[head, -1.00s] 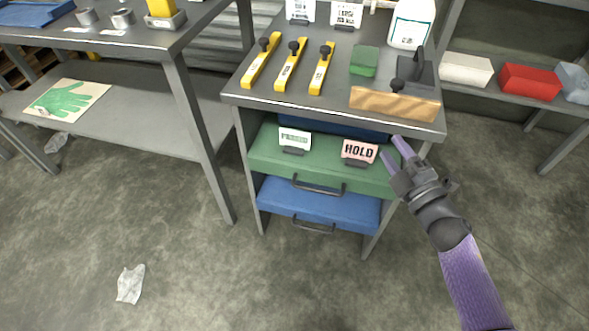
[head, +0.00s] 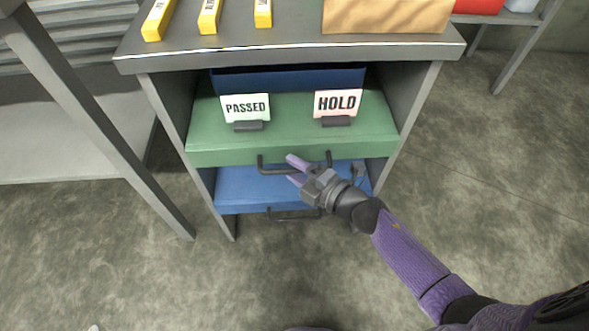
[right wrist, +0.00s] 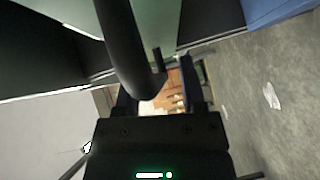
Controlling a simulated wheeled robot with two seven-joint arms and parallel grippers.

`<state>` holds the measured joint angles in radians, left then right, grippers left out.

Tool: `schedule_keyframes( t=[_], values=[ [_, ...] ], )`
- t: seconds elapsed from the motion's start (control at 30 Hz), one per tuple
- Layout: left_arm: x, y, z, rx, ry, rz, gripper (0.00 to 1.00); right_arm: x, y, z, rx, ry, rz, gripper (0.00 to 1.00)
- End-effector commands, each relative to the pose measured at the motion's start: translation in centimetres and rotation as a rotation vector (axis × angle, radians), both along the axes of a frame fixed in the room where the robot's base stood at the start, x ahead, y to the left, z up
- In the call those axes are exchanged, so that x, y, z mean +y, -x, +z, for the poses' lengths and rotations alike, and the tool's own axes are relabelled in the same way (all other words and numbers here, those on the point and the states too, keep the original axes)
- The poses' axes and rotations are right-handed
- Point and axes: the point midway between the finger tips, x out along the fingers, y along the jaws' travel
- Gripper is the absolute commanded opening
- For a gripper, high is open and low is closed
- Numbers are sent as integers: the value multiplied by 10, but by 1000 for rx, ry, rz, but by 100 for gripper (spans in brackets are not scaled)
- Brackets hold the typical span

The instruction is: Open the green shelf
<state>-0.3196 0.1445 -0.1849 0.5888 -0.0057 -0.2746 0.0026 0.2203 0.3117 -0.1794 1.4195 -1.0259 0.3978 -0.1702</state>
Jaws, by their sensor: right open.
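The green shelf (head: 290,137) is a drawer-like tray in the grey cabinet, with a dark bar handle (head: 272,171) along its front. PASSED (head: 246,107) and HOLD (head: 337,103) cards stand on its top. My right gripper (head: 293,169) is open at the middle of the handle, one finger above the bar and one below in the head view. In the right wrist view the dark handle (right wrist: 122,45) looms close in front of the open fingers (right wrist: 157,84). Contact cannot be told. My left gripper is out of view.
A blue shelf (head: 240,189) with its own handle (head: 295,217) sits just below the green one. A dark blue tray (head: 290,80) is above it. The cabinet top (head: 290,48) overhangs. A table leg (head: 100,130) stands at left. The floor in front is clear.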

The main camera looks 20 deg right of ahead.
Motion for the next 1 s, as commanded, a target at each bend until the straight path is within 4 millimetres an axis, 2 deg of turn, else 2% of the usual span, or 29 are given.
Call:
schedule_keyframes(
  t=[0.27, 0.5, 1.0],
  values=[
    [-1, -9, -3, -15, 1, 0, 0, 1, -2, 0, -1, 0, 0, 52],
    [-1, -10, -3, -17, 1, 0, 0, 1, -2, 0, -1, 0, 0, 1],
    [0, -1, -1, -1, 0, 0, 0, 1, -2, 0, 0, 0, 0, 0]
  ],
)
